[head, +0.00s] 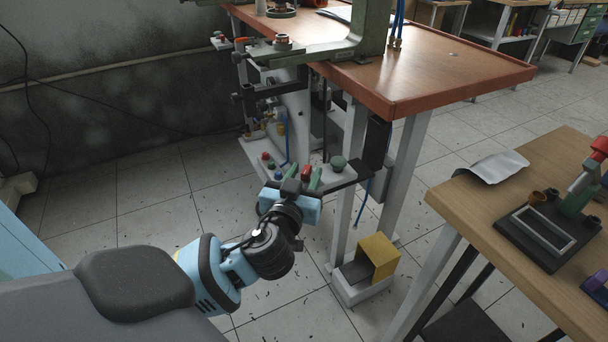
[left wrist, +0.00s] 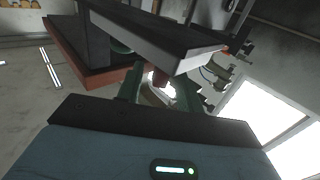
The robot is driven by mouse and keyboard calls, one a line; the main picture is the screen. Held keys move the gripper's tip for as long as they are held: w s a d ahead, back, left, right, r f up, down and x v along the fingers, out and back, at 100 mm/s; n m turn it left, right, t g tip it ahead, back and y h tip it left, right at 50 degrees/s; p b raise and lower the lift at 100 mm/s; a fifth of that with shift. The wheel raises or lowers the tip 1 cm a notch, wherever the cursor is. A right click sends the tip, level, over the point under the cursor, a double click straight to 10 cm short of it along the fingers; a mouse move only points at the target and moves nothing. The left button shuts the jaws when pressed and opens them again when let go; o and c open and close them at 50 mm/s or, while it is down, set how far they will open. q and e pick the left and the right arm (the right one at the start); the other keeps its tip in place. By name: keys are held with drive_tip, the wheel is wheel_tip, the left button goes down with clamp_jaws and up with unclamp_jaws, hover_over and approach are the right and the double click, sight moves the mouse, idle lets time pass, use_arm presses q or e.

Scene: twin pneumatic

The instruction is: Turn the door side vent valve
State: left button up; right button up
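My left gripper (head: 304,176) reaches the small shelf of controls under the press bench in the head view. Its two green fingers stand apart in the left wrist view (left wrist: 160,90). A red part (left wrist: 160,78) shows in the gap between them, with space on both sides. I cannot tell whether this red part is the door side vent valve. In the head view, red and green parts crowd together at the fingertips, so any contact is unclear. A round green knob (head: 338,162) stands just right of the gripper. My right gripper is not in view.
The wood-topped press bench (head: 455,75) stands above and behind the gripper. A yellow pedal box (head: 379,252) sits on the floor by its leg. A wooden table (head: 470,205) with a black fixture (head: 520,240) stands at right. Tiled floor lies open at left.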

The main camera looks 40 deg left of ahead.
use_arm(q)
clamp_jaws()
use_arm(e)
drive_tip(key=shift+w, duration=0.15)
